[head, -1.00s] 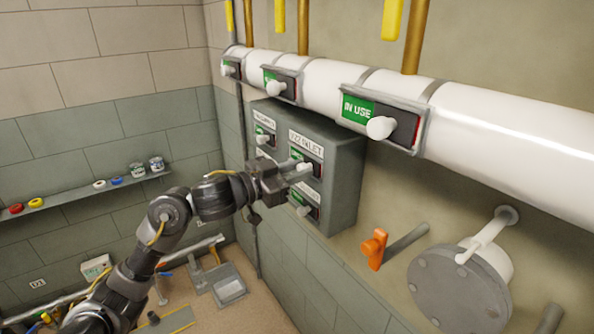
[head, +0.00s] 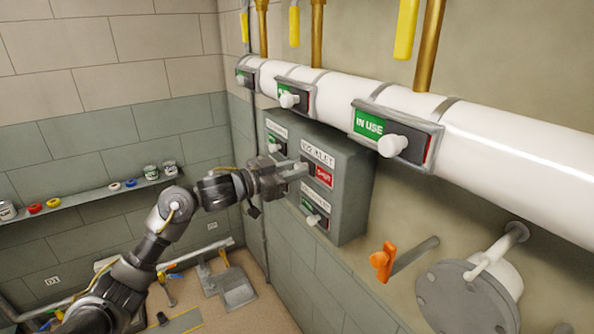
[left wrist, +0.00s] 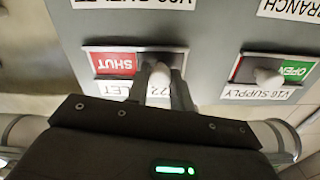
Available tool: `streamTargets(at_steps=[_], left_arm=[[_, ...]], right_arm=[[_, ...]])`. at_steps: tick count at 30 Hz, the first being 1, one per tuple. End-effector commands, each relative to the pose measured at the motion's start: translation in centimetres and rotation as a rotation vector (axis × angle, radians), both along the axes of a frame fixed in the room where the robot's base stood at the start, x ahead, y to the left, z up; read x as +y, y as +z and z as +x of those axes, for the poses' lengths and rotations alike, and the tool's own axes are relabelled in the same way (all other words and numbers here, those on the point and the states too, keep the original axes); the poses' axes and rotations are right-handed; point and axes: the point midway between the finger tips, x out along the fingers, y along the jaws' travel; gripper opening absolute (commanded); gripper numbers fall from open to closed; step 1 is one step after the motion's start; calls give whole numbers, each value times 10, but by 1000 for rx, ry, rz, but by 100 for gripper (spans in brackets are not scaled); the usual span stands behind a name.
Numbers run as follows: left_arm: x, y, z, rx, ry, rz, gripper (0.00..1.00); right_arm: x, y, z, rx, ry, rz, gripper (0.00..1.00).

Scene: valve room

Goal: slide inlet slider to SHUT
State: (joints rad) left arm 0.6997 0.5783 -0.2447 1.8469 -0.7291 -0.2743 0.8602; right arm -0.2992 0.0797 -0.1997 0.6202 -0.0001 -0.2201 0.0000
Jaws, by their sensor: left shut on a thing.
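The inlet slider (head: 323,175) sits under the V22 INLET label on a grey panel box (head: 352,190). It shows a red SHUT field to the right of my left gripper (head: 301,168). In the left wrist view, upside down, the red SHUT field of the inlet slider (left wrist: 114,64) lies left of its pale knob (left wrist: 158,72). My left gripper (left wrist: 158,88) is shut on this knob, one finger on each side. The fingers hide part of the label and of the slot, so I cannot tell whether the knob is at its end stop. My right gripper is not in view.
Below on the box is another slider (head: 315,217); the V16 SUPPLY slider (left wrist: 272,70) shows green OPEN. A white pipe (head: 480,125) with an IN USE slider (head: 370,124) runs above. An orange-handled lever (head: 383,262) and a round flange (head: 465,298) are at right.

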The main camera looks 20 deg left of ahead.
Motion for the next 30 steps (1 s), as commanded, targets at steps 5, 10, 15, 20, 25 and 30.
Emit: streamTargets(at_steps=[5,10,15,20,25,30], left_arm=[[2,2,1,-3,6,-2,39],[1,1,1,-2,5,-2,45],[2,1,0,-1,4,-1,45],[14,-2,-13,-3,6,0,45],[36,-3,-39,-3,7,3,45],[55,-3,-63,-1,6,3,45]], right_arm=[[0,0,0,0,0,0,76],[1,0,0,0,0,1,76],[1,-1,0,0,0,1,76],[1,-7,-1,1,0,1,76],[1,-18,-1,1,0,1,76],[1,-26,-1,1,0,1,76]])
